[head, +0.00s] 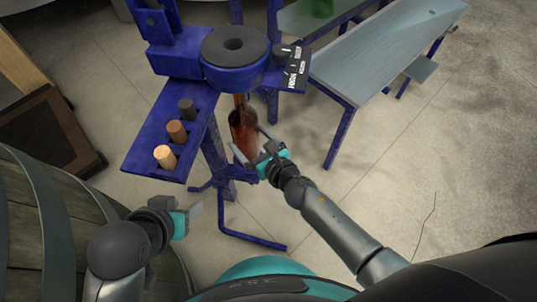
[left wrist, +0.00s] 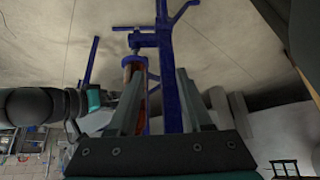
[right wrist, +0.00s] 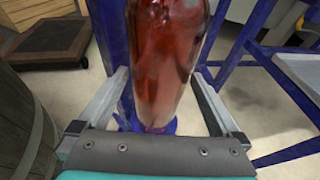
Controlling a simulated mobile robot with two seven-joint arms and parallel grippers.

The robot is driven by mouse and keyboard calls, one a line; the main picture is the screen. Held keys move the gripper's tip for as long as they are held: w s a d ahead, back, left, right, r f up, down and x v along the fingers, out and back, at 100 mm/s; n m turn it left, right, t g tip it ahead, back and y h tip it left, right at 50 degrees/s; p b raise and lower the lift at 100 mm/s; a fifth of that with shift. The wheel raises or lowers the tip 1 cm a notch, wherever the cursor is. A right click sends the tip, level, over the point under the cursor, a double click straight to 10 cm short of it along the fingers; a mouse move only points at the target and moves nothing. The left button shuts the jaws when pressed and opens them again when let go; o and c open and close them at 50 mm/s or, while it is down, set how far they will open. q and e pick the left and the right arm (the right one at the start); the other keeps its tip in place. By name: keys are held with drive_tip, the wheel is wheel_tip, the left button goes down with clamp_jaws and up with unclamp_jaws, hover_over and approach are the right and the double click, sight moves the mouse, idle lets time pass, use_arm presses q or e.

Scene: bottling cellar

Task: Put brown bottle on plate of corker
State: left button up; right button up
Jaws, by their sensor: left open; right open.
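The brown bottle (head: 243,132) stands about upright under the blue head of the corker (head: 236,68), its neck just below the head. In the right wrist view the bottle (right wrist: 166,60) lies between the spread fingers of my right gripper (head: 256,144), with gaps beside it. A blue part (right wrist: 168,128), probably the corker's plate, shows at the bottle's base; I cannot tell whether they touch fully. My left gripper (head: 194,218) is open and empty, low at the left, away from the bottle. The left wrist view shows the corker (left wrist: 166,60) beyond its fingers.
A blue shelf with several corks (head: 165,155) juts left from the corker. Floor at the right is clear.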

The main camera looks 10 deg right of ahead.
sight(252, 143)
drive_tip(key=p+v, duration=0.1)
drive_tip(key=v, duration=0.3)
drive_tip(key=shift+s+d+r, duration=0.1)
drive_tip(key=shift+s+r, duration=0.05)
drive_tip(key=shift+s, duration=0.1)
drive_tip(key=s+d+r+m+g+h, duration=0.1)
drive_tip(key=s+d+r+m+h, duration=0.2)
drive_tip(key=d+m, duration=0.6)
drive_tip(key=s+d+r+m+h, duration=0.15)
drive_tip(key=d+m+h, duration=0.35)
drive_tip(key=m, duration=0.8)
use_arm(q)
drive_tip(key=shift+s+a+f+g+y, duration=0.2)
drive_tip(key=shift+s+a+g, duration=0.2)
drive_tip(key=shift+a, duration=0.05)
drive_tip(key=shift+s+a+f+g+y, duration=0.2)
drive_tip(key=shift+s+a+g, duration=0.2)
use_arm(e)
drive_tip(key=s+a+m+g+y, duration=0.1)
drive_tip(key=s+m+g+y, duration=0.1)
drive_tip(key=s+m+g, duration=0.5)
drive_tip(key=s+m, duration=0.4)
drive_tip(key=m, duration=0.6)
drive_tip(key=shift+s+a+g, duration=0.25)
drive_tip(key=shift+g, duration=0.05)
